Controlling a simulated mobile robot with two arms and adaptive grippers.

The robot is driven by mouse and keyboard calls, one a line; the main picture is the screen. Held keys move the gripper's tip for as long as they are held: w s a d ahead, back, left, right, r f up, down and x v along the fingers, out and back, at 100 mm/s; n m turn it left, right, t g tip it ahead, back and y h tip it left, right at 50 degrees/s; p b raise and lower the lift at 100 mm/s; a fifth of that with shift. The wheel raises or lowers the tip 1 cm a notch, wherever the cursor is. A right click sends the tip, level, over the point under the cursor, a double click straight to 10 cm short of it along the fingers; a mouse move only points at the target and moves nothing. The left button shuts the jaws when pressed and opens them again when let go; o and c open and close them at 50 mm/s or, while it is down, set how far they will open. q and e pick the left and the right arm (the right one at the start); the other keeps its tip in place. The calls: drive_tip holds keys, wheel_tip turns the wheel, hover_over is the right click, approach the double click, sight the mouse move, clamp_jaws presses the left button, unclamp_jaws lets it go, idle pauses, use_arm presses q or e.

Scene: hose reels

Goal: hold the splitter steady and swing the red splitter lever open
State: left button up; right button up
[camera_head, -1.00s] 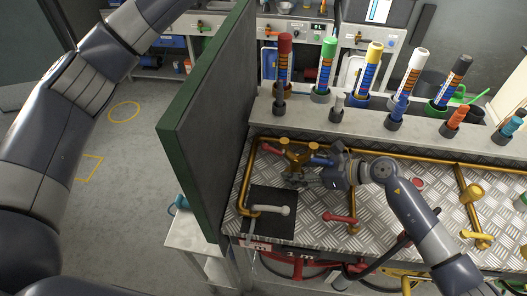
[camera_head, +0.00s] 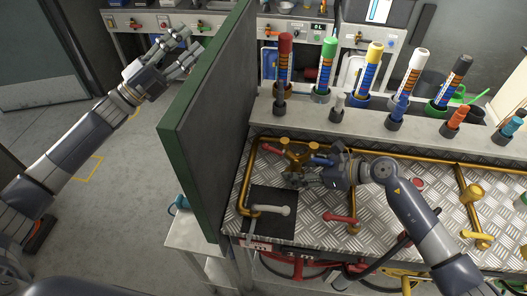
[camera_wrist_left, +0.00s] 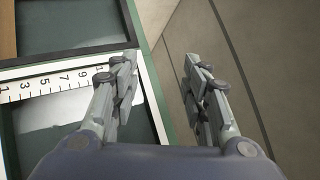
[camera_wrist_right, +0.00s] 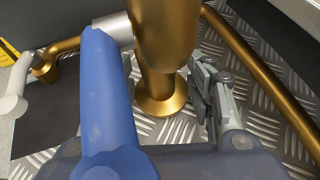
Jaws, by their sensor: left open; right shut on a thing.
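The brass splitter (camera_head: 299,155) stands at the back left of the metal-plate bench, with a red lever (camera_head: 272,150) on its left and a blue lever (camera_head: 322,161) on its right. My right gripper (camera_head: 300,180) is at the splitter's near side, shut on its brass body. In the right wrist view the brass body (camera_wrist_right: 165,45) stands beside one finger; the blue lever (camera_wrist_right: 108,100) hides the other. The red lever is not clear there. My left gripper (camera_head: 182,57) is raised left of the green-edged panel, open and empty; its fingers (camera_wrist_left: 160,85) are apart in the left wrist view.
The tall green-edged panel (camera_head: 205,120) stands between my left gripper and the splitter. Brass pipes (camera_head: 400,158), a white-handled valve (camera_head: 270,210) and another red handle (camera_head: 340,218) are on the bench. Coloured nozzles stand along the back ledge.

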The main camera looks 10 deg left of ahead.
use_arm(q)
drive_tip(key=s+a+f+g, duration=0.1)
drive_tip(key=s+f+g, duration=0.1)
drive_tip(key=s+f, duration=0.65)
drive_tip(key=s+d+f+n+g, duration=0.1)
drive_tip(key=s+f+g, duration=0.1)
drive_tip(key=s+f, duration=0.75)
drive_tip(key=s+d+f+g, duration=0.1)
drive_tip(key=s+f+g, duration=0.3)
drive_tip(key=s, duration=1)
drive_tip(key=s+d+f+n+t, duration=0.2)
drive_tip(key=s+d+n+t, duration=0.15)
drive_tip(key=d+n, duration=0.45)
drive_tip(key=w+d+r+n+t+y, duration=0.1)
drive_tip(key=w+d+r+n+t, duration=0.1)
drive_tip(key=d+r+n, duration=0.3)
drive_tip(key=w+d+n+t, duration=0.1)
drive_tip(key=d+n+t, duration=0.2)
drive_tip(key=d, duration=0.4)
drive_tip(key=n+t+y, duration=0.1)
drive_tip(key=n+y, duration=1.1)
drive_tip(key=n, duration=0.5)
approach(266, 148)
drive_tip(key=x, duration=0.8)
drive_tip(key=shift+w+d, duration=0.1)
drive_tip(key=shift+w, duration=0.05)
